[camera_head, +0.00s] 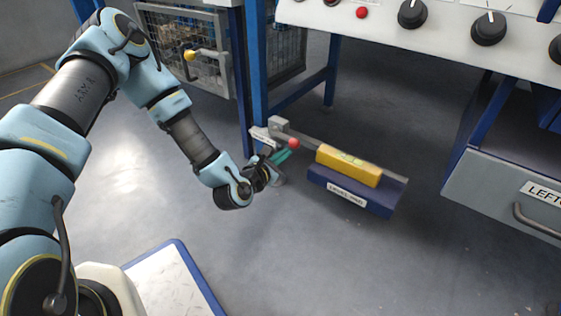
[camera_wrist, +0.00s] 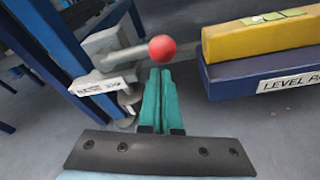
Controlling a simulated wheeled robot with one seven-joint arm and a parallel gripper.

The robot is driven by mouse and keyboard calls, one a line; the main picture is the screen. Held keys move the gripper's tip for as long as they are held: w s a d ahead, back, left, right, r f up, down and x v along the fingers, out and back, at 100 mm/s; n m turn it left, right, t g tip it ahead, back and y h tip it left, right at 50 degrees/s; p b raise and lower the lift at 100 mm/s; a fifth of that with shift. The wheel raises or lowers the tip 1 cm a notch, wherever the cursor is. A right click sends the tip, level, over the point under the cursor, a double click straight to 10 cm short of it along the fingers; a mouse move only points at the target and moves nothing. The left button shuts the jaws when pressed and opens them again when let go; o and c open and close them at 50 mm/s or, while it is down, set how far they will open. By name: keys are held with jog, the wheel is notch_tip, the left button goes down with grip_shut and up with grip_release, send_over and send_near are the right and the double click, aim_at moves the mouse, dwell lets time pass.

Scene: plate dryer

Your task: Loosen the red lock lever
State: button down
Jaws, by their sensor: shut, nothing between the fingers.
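The red ball knob of the lock lever (camera_head: 293,144) sits at the end of a short grey rod on a grey metal bracket (camera_head: 278,124), beside a blue post. The red knob (camera_wrist: 162,49) also shows in the wrist view, just beyond my fingertips. My gripper (camera_head: 279,156) has teal fingers. In the wrist view my gripper (camera_wrist: 159,75) is shut and empty, its fingertips just below the knob. I cannot tell whether they touch it. A white label (camera_wrist: 97,86) on the bracket is too blurred to read fully.
A yellow spirit level (camera_head: 348,165) lies on a blue block marked "LEVEL PAD" (camera_head: 350,192), right of the lever. A control panel with black dials (camera_head: 489,29) is above right. A wire cage (camera_head: 190,45) stands behind left. Open floor lies in front.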

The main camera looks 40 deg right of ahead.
jog(key=shift+r, duration=0.1)
dwell(0.3)
jog(key=shift+r+n+p, duration=0.2)
jog(key=shift+n+p, duration=0.1)
jog(key=shift+p, duration=0.05)
